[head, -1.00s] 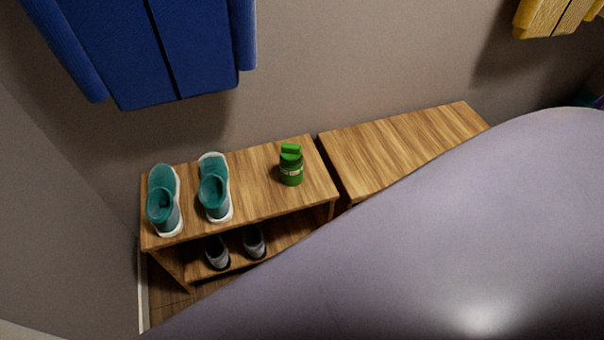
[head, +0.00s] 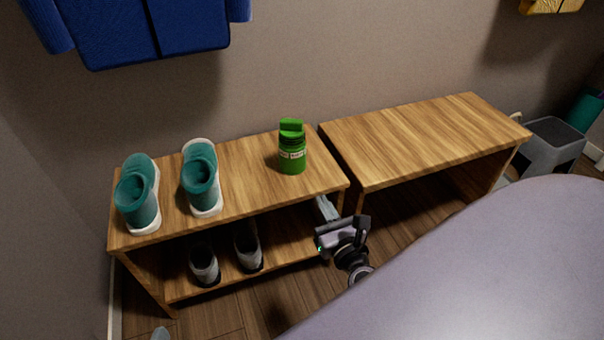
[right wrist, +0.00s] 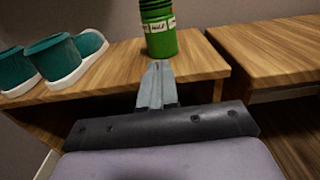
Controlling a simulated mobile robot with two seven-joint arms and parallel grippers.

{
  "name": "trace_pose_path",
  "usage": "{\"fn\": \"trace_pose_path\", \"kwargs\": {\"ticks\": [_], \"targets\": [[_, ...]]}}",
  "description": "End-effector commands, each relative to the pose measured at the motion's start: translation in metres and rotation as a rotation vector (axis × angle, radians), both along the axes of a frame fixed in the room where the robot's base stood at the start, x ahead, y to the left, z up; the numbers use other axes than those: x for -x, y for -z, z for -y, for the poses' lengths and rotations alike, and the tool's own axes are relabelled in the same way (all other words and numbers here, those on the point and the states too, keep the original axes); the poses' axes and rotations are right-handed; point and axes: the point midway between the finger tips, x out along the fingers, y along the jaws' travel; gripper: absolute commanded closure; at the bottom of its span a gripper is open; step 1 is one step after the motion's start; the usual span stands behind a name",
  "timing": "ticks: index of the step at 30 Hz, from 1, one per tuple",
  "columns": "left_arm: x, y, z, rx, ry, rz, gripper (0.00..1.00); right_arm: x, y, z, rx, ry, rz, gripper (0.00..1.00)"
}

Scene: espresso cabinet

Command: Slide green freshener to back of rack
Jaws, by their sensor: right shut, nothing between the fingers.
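The green freshener (head: 292,152) is a green can with a green cap piece and a pale label. It stands upright on the top board of the left wooden rack (head: 245,180), towards its right end. It also shows in the right wrist view (right wrist: 159,36), cut off at the top, just beyond the fingertips. My right gripper (head: 322,203) is shut and empty at the rack's front edge, in front of the freshener and apart from it. In the right wrist view its closed fingers (right wrist: 158,68) point at the can. My left gripper is not in view.
Two teal shoes (head: 203,180) stand on the rack top, left of the freshener. Grey shoes (head: 248,250) are on the lower shelf. A second wooden rack (head: 420,138) stands to the right, beyond a narrow gap. A grey bin (head: 552,145) is farther right. The wall is behind.

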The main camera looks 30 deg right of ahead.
Motion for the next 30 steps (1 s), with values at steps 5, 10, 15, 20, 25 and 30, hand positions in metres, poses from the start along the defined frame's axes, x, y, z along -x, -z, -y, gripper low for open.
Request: {"fn": "trace_pose_path", "kwargs": {"ticks": [5, 10, 15, 20, 25, 30], "targets": [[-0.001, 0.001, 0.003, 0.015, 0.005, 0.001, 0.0, -0.025, -0.001, 0.006, -0.002, 0.002, 0.005, 1.0], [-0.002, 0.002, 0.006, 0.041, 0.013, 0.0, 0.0, -0.056, 0.0, 0.014, -0.002, 0.001, 0.004, 1.0], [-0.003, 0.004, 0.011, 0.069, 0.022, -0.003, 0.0, -0.086, 0.0, 0.021, -0.004, 0.003, 0.003, 1.0], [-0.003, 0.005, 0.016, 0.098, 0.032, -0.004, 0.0, -0.11, 0.0, 0.027, -0.005, 0.003, 0.002, 1.0], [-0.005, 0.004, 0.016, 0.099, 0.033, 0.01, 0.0, -0.125, 0.0, 0.031, -0.005, 0.002, 0.001, 1.0], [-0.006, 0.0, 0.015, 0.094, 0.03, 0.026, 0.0, -0.131, 0.0, 0.032, -0.005, 0.001, -0.001, 1.0]]}}
